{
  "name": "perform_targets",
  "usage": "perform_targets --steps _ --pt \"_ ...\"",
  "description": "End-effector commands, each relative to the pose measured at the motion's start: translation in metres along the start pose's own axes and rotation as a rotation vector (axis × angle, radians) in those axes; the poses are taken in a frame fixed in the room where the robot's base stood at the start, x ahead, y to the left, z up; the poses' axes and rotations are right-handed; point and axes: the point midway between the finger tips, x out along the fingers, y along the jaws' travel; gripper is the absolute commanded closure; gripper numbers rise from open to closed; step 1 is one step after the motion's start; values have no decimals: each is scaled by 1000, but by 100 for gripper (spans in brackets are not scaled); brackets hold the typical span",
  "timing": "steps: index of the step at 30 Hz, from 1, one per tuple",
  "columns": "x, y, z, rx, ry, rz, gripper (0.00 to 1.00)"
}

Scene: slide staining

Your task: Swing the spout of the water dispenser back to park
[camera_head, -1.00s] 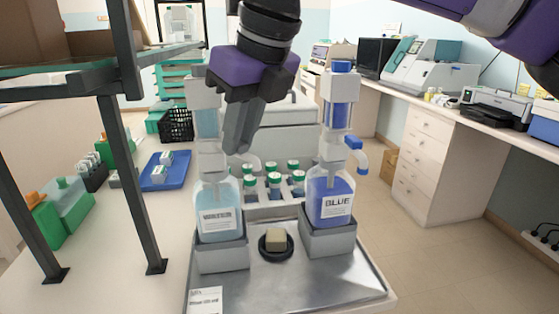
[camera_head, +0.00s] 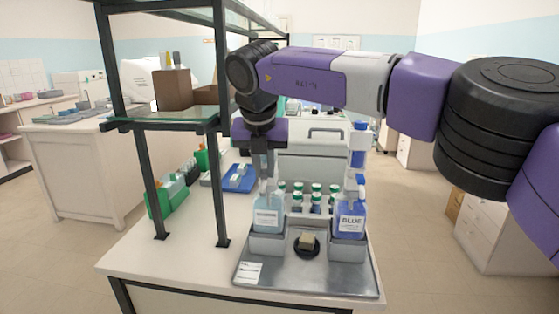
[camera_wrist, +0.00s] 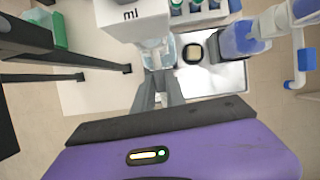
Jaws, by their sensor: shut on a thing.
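The water dispenser (camera_head: 268,216), a pale blue bottle with a white label, stands in a grey holder at the left of the steel tray (camera_head: 310,282). Its white head marked "ml" shows at the top of the wrist view (camera_wrist: 132,20). My gripper (camera_head: 263,172) comes down over the dispenser's upper part. In the wrist view its fingers (camera_wrist: 158,86) are close together by the dispenser, shut on its spout; the fingers hide the spout, so its exact direction cannot be told.
The blue dispenser (camera_head: 350,219) stands in the tray's right holder. A dark round dish (camera_head: 307,244) with a beige block lies between them. Several green-capped bottles (camera_head: 316,191) stand behind. A dark-framed shelf (camera_head: 220,180) rises close on the left.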

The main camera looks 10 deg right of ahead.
Motion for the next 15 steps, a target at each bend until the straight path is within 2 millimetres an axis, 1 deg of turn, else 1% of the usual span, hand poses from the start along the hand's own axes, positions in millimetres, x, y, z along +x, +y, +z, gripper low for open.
perform_targets --steps 1,6,15 --pt "-2 5 2 9 -1 -2 100" --pt "0 13 5 32 -1 -11 100" --pt "2 16 6 43 -1 -16 100"
